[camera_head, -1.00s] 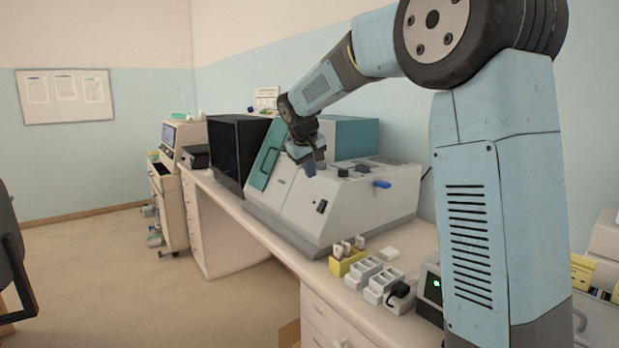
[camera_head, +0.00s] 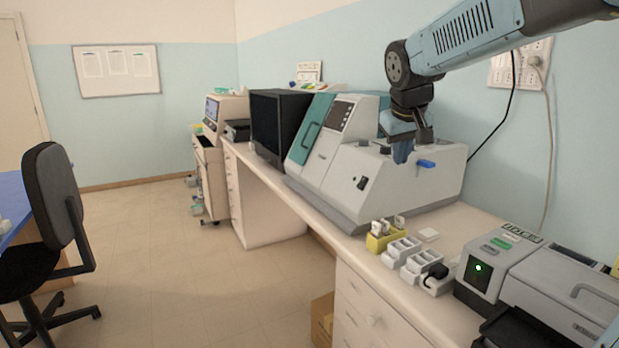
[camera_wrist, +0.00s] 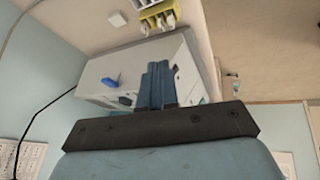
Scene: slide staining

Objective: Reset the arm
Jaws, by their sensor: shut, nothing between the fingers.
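My arm reaches in from the upper right in the head view. My gripper (camera_head: 403,152) hangs from it, pointing down, over the right part of the grey slide-staining machine (camera_head: 330,185). In the wrist view my gripper's blue fingers (camera_wrist: 158,72) are together with nothing between them. The machine (camera_wrist: 110,75) shows behind the fingers there. I cannot tell how far above the machine the fingertips are.
A yellow rack (camera_head: 383,240) and white racks (camera_head: 404,250) stand on the bench in front of the machine. A device with a green light (camera_head: 477,268) sits at the right. A black office chair (camera_head: 50,215) stands at the left. The floor between is clear.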

